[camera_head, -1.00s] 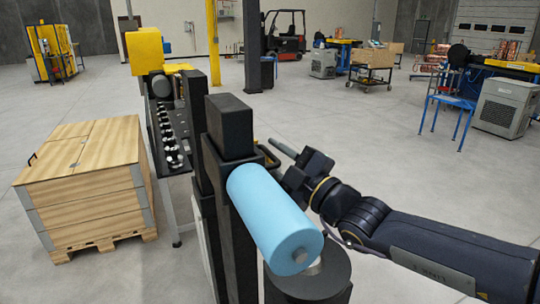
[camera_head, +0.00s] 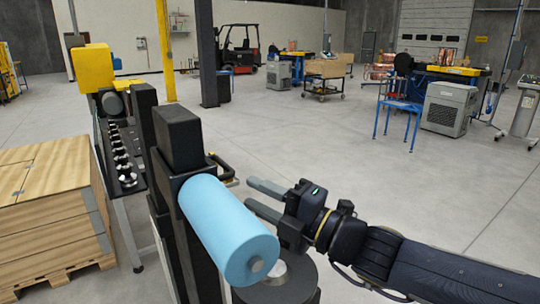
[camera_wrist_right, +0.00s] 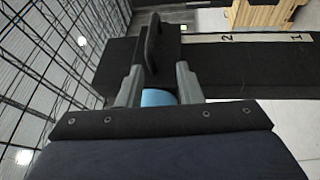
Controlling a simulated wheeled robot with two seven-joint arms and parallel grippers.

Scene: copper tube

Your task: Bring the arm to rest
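My right arm comes in from the right in the head view. Its gripper (camera_head: 250,192) is open and empty, with two grey fingers apart. It is beside a light blue cylinder (camera_head: 228,230) on a dark upright post, to the cylinder's right. In the right wrist view the gripper (camera_wrist_right: 158,88) also shows two separate fingers, and a small part of the blue cylinder (camera_wrist_right: 158,97) shows between them. My left gripper is in neither view.
A black round-topped stand (camera_head: 285,285) is below the right gripper. A wooden crate (camera_head: 50,225) stands at the left, beside a machine with a row of silver knobs (camera_head: 122,160). Open grey floor (camera_head: 430,190) lies behind and to the right.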

